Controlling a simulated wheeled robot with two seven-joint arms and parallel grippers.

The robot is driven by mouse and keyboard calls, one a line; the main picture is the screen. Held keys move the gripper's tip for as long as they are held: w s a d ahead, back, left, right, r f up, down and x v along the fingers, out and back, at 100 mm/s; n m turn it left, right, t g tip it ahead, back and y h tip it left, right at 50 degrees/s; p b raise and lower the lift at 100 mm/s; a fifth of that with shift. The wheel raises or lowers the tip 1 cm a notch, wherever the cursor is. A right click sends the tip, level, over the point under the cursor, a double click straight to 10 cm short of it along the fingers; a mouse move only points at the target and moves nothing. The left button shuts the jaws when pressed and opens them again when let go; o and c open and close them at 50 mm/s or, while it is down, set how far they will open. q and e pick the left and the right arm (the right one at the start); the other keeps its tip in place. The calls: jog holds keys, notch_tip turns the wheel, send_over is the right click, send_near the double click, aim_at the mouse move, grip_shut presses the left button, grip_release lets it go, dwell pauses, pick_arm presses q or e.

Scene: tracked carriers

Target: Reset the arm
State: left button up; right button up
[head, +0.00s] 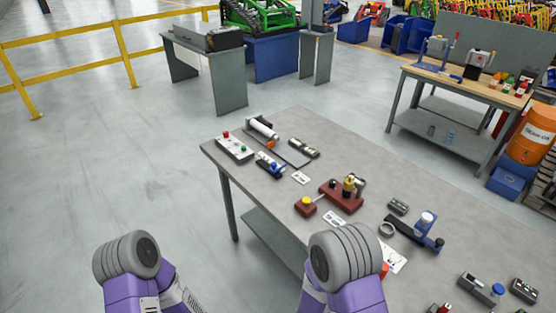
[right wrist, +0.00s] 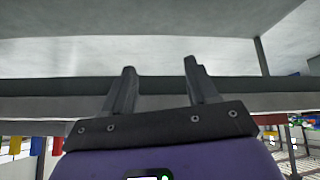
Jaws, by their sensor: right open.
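My right gripper (right wrist: 159,66) shows in the right wrist view with its two dark fingers apart and nothing between them. A pale grey surface and a long dark edge lie behind the fingers; I cannot tell how near they are. In the head view my two purple arms with grey ribbed joints show at the bottom. The left arm is over open floor and the right arm is in front of the near table edge. Neither gripper's fingers show in the head view, and my left gripper is in neither view.
A grey workbench (head: 330,150) carries a white-and-red device (head: 234,147), a dark red base with a brass part (head: 344,194), a blue tool (head: 425,233) and several small parts. An orange barrel (head: 533,135) stands far right. Floor (head: 90,170) at left is clear before a yellow railing.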

jog(key=s+a+f+n+g+y, duration=0.4)
jog(key=s+a+f+y, duration=0.2)
jog(key=s+y, duration=0.3)
jog(key=shift+s+f+g, duration=0.4)
jog(key=shift+s+f, duration=0.05)
jog(key=shift+s, duration=0.45)
jog(key=shift+a, duration=0.1)
